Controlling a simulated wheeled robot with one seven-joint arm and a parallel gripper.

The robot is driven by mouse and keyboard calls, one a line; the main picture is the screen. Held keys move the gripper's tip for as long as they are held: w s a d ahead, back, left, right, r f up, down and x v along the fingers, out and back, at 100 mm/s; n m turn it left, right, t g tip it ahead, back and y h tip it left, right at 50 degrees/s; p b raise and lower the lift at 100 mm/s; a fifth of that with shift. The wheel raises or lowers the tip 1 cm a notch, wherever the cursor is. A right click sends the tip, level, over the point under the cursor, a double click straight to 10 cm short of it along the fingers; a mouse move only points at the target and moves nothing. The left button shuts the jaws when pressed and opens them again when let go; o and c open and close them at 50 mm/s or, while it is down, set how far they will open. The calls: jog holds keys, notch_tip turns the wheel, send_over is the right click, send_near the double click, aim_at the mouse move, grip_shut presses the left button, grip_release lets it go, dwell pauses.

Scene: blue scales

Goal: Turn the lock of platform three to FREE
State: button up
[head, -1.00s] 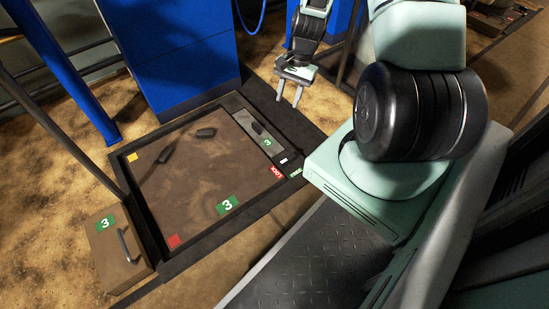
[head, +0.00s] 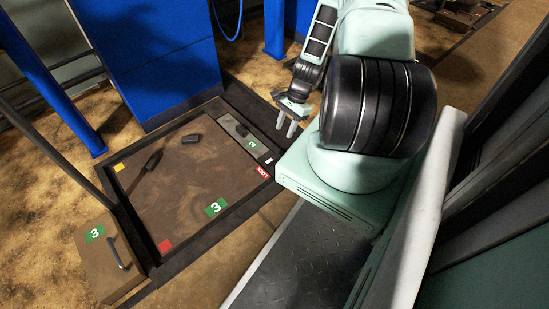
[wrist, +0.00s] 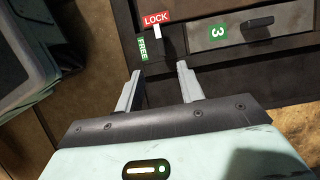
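Platform three (head: 180,200) is a brown plate in a dark frame, marked with a green "3" label (head: 216,207). The red LOCK label (head: 263,172) sits at its right edge, and also shows in the wrist view (wrist: 157,19). The green FREE label (wrist: 143,48) is beside it in the wrist view; I cannot make it out in the head view. The dark lock lever (wrist: 168,48) has a white tip lying by LOCK. My gripper (head: 286,125) is open and empty; in the wrist view its fingers (wrist: 160,70) are apart, just short of the lever.
A grey panel (head: 222,122) with a dark handle and a green "3" lies along the platform's far right side. A brown box (head: 98,270) with a handle stands at left. A blue cabinet (head: 150,60) stands behind. Dark diamond plate (head: 310,265) lies in front.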

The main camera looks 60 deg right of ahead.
aim_at(274, 157)
jog(key=b+x, duration=0.6)
jog(key=x, duration=0.7)
jog(key=shift+r, duration=0.1)
grip_shut()
